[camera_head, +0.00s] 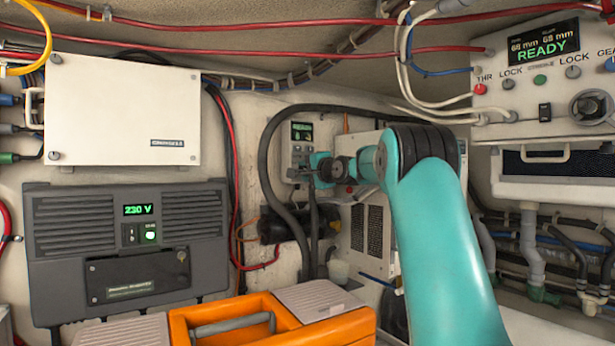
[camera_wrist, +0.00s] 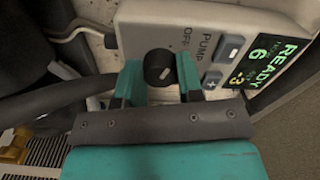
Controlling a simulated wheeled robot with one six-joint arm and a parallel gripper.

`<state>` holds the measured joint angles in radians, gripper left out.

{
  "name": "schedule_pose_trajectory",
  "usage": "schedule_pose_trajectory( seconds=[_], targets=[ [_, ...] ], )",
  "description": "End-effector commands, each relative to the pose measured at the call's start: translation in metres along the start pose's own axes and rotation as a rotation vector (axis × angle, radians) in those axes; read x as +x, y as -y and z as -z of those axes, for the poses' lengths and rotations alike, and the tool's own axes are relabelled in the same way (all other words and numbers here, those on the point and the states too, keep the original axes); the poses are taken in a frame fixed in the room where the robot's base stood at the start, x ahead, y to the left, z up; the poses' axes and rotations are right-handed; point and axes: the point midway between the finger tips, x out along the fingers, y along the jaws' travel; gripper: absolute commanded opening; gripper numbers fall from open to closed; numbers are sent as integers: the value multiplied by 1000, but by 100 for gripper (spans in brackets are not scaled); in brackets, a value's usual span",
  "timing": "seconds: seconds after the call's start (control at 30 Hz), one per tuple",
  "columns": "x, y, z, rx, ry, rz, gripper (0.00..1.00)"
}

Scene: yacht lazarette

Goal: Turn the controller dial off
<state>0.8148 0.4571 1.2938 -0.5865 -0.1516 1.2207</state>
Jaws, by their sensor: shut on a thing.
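The controller (camera_wrist: 139,27) is a pale box with a lit display (camera_wrist: 272,62) reading READY in the wrist view. In the head view the controller (camera_head: 302,151) is on the back wall, partly hidden by my arm. Its black round dial (camera_wrist: 159,67) has a light pointer mark and sits near the printed words PUMP and OFF. My gripper (camera_wrist: 160,78) has its teal fingers on both sides of the dial, shut on it. In the head view my gripper (camera_head: 308,173) reaches the controller's lower part. The dial itself is hidden there.
A thick black hose (camera_head: 264,165) loops around the controller. A white vented unit (camera_head: 367,222) stands just right of it. An orange toolbox (camera_head: 280,318) is in the foreground. A grey 230 V unit (camera_head: 125,250) is at left.

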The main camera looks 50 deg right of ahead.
Motion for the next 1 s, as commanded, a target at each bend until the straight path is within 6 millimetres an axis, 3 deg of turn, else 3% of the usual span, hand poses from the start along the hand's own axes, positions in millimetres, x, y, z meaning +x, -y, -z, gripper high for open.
schedule_pose_trajectory(
  seconds=[0.6,0.63,0.73,1.0],
  targets=[
    [0,-2,0,-46,1,-4,11],
    [0,-2,0,-46,1,-4,39],
    [0,-1,0,-46,1,-3,60],
    [-1,-1,0,-45,0,-2,60]
  ],
)
